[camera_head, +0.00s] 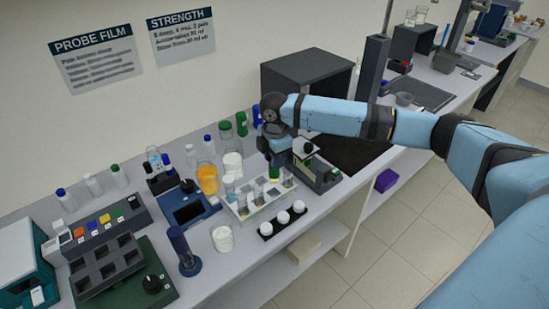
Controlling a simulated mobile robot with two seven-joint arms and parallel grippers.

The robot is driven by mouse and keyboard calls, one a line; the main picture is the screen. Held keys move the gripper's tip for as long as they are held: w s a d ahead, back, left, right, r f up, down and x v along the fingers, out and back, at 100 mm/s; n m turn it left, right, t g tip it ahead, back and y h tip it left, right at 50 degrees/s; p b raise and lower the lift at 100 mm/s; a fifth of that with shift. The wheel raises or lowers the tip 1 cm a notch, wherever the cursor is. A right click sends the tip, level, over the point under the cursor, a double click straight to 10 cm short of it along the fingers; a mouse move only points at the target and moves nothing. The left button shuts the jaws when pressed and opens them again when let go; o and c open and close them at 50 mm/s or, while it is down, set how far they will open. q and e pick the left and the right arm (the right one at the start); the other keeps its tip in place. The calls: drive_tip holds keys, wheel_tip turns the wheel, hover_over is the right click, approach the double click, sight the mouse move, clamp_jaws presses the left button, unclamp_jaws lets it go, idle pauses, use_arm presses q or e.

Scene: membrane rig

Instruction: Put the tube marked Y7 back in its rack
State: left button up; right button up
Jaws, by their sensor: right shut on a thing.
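My right gripper (275,162) hangs down at the back right of a pale tube rack (258,208), its arm reaching in from the right. It is shut on a small tube (274,173) with a yellow-green part, which shows just below the fingers at the rack's right end. I cannot tell whether the tube's lower end is above the rack or inside a hole. Several other tubes stand in the rack. No Y7 mark is readable at this size. My left gripper is not in view.
Three white-capped jars stand in a black holder (283,221) in front of the rack. A dark instrument (318,175) stands close on the right. A beaker of orange liquid (207,181) and a blue device (188,206) are to the left. Bottles stand behind.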

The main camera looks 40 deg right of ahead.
sight(274, 181)
drive_tip(key=n, duration=0.3)
drive_tip(key=shift+f+n, duration=0.1)
drive_tip(key=shift+n, duration=0.3)
drive_tip(key=shift+f+b, duration=0.65)
drive_tip(key=shift+b, duration=0.3)
drive_tip(key=shift+f+b, duration=0.75)
drive_tip(key=shift+b, duration=0.2)
drive_tip(key=shift+f+b, duration=0.7)
drive_tip(key=shift+b, duration=0.2)
drive_tip(key=shift+w+f, duration=0.1)
drive_tip(key=shift+f, duration=2.25)
drive_tip(key=shift+f, duration=0.25)
drive_tip(key=o, duration=1.1)
drive_tip(key=shift+c, duration=0.2)
